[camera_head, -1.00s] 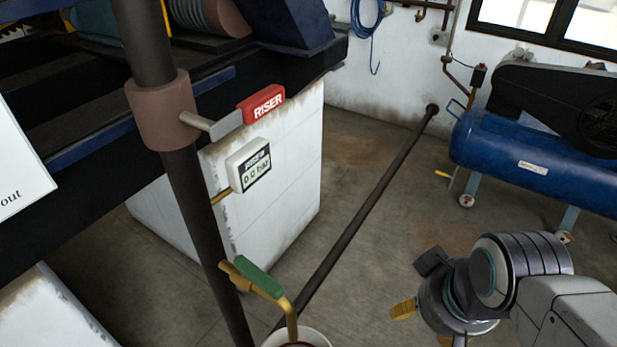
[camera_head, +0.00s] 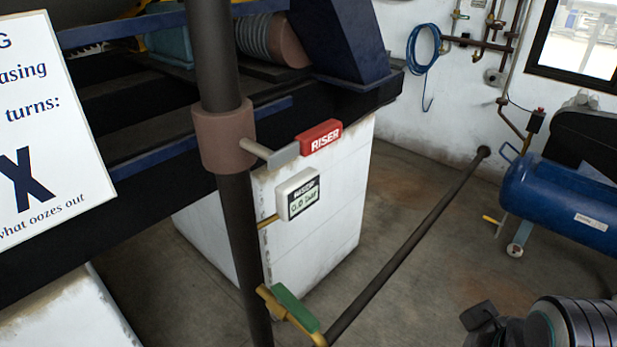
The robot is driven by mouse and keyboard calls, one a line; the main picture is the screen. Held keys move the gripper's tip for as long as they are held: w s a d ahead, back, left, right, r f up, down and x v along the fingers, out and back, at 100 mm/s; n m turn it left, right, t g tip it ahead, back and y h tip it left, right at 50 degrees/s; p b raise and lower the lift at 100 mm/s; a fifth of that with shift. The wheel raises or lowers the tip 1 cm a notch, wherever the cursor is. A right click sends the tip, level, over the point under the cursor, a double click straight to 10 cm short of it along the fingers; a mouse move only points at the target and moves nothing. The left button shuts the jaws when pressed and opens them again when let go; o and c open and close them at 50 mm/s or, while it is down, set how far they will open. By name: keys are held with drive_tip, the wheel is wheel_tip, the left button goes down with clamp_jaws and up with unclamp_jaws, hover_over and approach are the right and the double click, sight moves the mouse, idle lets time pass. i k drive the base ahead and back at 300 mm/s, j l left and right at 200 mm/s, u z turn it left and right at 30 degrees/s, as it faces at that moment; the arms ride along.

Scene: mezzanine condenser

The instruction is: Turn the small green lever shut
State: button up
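The small green lever (camera_head: 295,307) sits on a brass valve (camera_head: 268,299) low on the dark vertical pipe. It slants down to the right, above a brass spout (camera_head: 313,334) that runs off the bottom edge. Higher on the same pipe is a larger valve with a red handle marked RISER (camera_head: 320,137). A small gauge (camera_head: 298,194) between them appears to read 0.0 bar. My arm shows at the bottom right, apart from the lever. My gripper's fingers are outside the picture.
A sign (camera_head: 55,130) with a large X stands at the left. A white block (camera_head: 320,215) is behind the pipe. A dark pipe (camera_head: 415,240) runs along the floor to the back wall. A blue tank (camera_head: 560,200) is at the right. Bare floor lies between the floor pipe and the tank.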

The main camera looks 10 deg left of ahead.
sight(301, 314)
drive_tip(key=u, duration=1.3)
